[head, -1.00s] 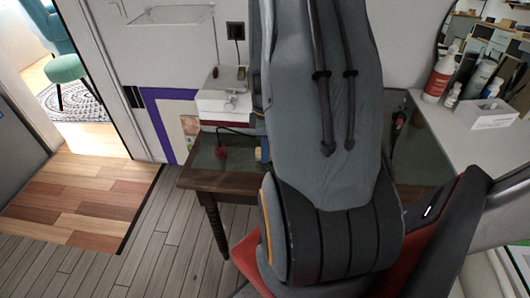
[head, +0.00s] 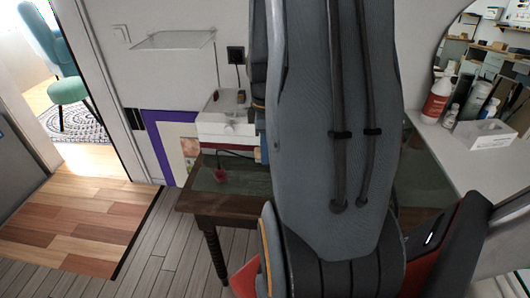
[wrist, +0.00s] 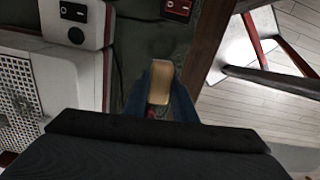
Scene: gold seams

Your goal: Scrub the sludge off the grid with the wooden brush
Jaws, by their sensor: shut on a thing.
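The wooden brush (wrist: 159,80) shows in the wrist view as a tan block above the dark table top. My gripper (wrist: 164,100) is shut on it, with a blue finger on each side. Its bristles are not clearly visible. A pale perforated grid (wrist: 17,88) lies on the white machine at the left of the wrist view, apart from the brush. Dark marks show on it, but I cannot tell sludge from holes. In the head view my arm hides most of my gripper and the brush.
The white machine (head: 222,128) stands on the dark wooden table (head: 190,203). A red object (head: 220,175) with a cord lies in front of it. A clear shelf (head: 172,40) hangs above. Bottles (head: 437,97) and a tissue box (head: 484,134) stand on the right counter.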

